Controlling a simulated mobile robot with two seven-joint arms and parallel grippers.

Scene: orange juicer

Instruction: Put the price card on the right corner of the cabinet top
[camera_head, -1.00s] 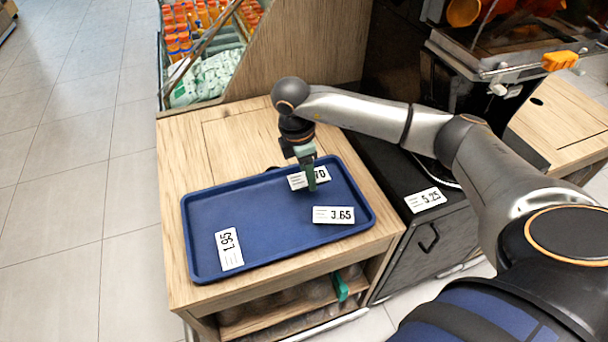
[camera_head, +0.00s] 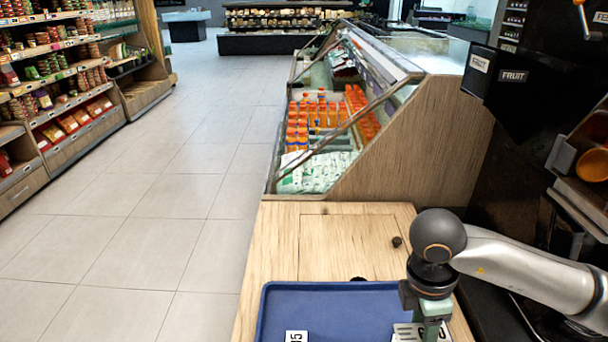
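A white price card (camera_head: 403,332) shows at the bottom edge in the head view, partly hidden behind my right gripper (camera_head: 430,332). The gripper points down over the far right part of the blue tray (camera_head: 345,300). Its fingertips are cut off by the frame edge, so I cannot tell if it grips the card. A second price card (camera_head: 296,337) lies in the tray, mostly cut off. My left gripper is not in view.
A chilled display with orange bottles (camera_head: 318,115) and a wooden side panel (camera_head: 425,135) stands behind the cabinet. A small dark knob (camera_head: 397,242) sits on the cabinet top. Dark juicer machinery is on the right. The floor (camera_head: 150,230) at left is clear.

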